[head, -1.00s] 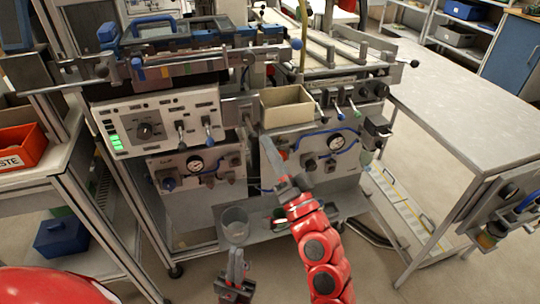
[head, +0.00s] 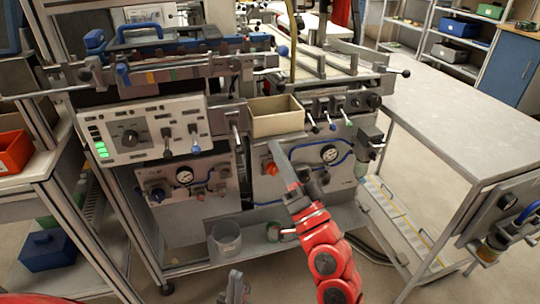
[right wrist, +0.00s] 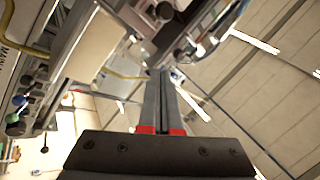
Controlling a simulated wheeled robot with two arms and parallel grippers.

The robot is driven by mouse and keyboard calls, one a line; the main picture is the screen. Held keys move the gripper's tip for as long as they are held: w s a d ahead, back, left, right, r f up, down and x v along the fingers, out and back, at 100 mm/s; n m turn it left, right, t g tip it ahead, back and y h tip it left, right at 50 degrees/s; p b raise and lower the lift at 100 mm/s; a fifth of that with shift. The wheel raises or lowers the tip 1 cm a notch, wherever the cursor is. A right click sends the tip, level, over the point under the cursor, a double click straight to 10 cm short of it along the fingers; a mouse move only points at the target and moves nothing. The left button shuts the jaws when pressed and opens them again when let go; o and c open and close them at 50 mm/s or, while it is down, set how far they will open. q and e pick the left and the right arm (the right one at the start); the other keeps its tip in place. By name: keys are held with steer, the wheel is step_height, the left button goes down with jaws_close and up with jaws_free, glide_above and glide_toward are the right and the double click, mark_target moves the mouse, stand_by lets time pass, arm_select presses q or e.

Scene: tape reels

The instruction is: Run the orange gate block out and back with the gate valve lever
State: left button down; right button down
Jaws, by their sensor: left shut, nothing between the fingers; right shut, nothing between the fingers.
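My right gripper (head: 275,147) is shut and empty, in front of the machine just below the tan bin. In the right wrist view its fingers (right wrist: 160,75) lie together with nothing between them. Three small levers (head: 331,121) with dark, blue and green tips stand right of the bin, apart from the gripper; levers also show at the left of the right wrist view (right wrist: 17,117). I cannot tell which is the gate valve lever. My left gripper (head: 235,276) is low at the bottom, shut.
The tan bin (head: 276,124) stands above the right gauge panel. A control panel (head: 150,136) with two levers is to its left. A clear beaker (head: 226,237) stands on the lower shelf. A grey table (head: 450,120) is at right, an orange bin (head: 14,152) at left.

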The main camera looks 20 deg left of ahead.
steer(key=b+v, duration=0.1)
steer(key=v, duration=0.8)
steer(key=shift+a, duration=0.25)
steer(key=shift+f, duration=0.15)
